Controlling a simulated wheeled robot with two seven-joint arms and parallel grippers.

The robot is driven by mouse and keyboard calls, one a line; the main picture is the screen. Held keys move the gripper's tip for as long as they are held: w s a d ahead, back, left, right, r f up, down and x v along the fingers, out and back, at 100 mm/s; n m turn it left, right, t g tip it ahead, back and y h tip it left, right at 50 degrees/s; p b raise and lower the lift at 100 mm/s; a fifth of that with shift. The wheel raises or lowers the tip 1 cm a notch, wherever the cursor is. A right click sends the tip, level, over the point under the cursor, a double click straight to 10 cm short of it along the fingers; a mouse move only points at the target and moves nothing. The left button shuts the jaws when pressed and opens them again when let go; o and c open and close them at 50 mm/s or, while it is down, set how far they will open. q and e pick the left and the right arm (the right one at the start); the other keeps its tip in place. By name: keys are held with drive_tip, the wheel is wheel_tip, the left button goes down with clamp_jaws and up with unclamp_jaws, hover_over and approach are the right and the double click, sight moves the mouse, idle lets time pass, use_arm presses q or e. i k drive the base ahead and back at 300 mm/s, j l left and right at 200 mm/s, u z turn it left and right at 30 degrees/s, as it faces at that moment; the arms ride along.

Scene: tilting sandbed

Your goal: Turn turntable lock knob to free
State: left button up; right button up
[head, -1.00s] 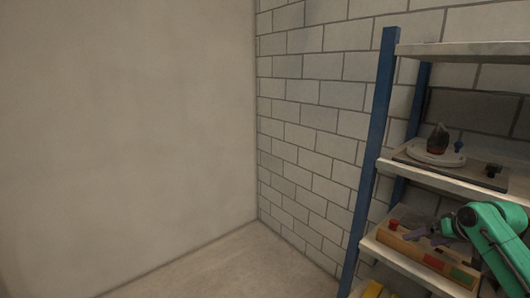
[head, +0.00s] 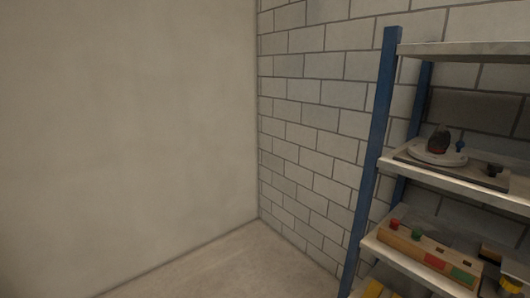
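A round white turntable (head: 424,155) sits on a dark base board on the middle shelf at the right, with a dark upright object (head: 439,140) on it. A small blue knob (head: 460,146) stands at the turntable's right rear. A small black knob-like part (head: 494,170) sits near the right end of the board. I cannot tell which of these is the lock knob or how it is turned. Neither of my grippers shows in the head view now.
The blue-post shelf rack (head: 372,160) stands against a block wall (head: 310,110). A wooden box (head: 415,254) with red and green parts is on the shelf below, with a yellow item (head: 510,284) at its right. The floor (head: 225,268) at left is clear.

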sight(495, 168)
drive_tip(key=z, duration=1.45)
